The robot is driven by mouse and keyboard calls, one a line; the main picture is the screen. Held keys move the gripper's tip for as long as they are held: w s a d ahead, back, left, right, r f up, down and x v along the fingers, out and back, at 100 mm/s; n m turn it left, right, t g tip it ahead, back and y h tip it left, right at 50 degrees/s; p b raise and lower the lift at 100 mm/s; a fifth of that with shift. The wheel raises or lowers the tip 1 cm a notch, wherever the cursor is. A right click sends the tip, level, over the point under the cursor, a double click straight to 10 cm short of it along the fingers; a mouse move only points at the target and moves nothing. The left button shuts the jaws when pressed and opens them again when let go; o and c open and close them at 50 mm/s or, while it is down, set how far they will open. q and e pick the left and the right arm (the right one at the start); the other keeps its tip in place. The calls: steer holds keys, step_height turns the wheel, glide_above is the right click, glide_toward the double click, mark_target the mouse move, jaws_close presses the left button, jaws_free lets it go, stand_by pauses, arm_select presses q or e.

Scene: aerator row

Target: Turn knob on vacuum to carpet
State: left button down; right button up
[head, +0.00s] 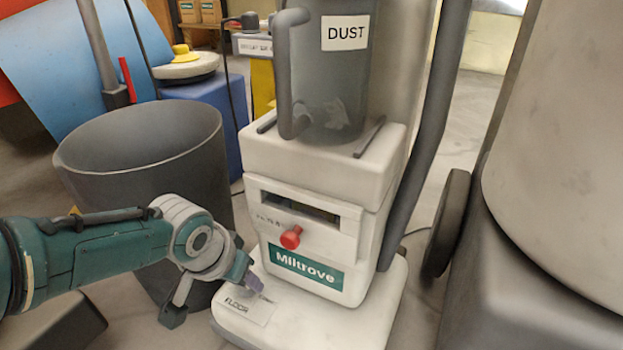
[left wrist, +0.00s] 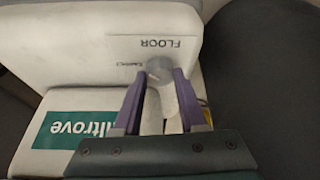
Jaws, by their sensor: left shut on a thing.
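The vacuum (head: 315,165) stands upright in the middle of the head view, white with a clear bin marked DUST and a green Miltrove label. A plate marked FLOOR (head: 247,305) lies on its white base, and the left wrist view shows it upside down. The light grey knob (left wrist: 170,108) sits on this plate, between the purple fingers of my left gripper (left wrist: 163,95), which are shut on it. In the head view my left gripper (head: 254,283) is at the plate, and the knob is hidden there. The knob's setting is hard to read. My right gripper is not in view.
A dark grey bin (head: 145,160) stands just left of the vacuum, behind my left arm. A red knob (head: 291,237) sticks out of the vacuum's front. A large pale rounded body with a dark base (head: 545,270) crowds the right side.

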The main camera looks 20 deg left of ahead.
arm_select(q)
steer(key=shift+d+n+y, duration=0.2)
steer(key=shift+n+y, duration=0.2)
steer(key=shift+n, duration=0.6)
steer(key=shift+n+y, duration=0.3)
steer(key=shift+n, duration=0.5)
steer(key=shift+w+n+g+y+b, duration=0.1)
steer(key=shift+n+g+y+b, duration=0.45)
steer(key=shift+n, duration=1.35)
steer(key=shift+c, duration=2.3)
jaws_free()
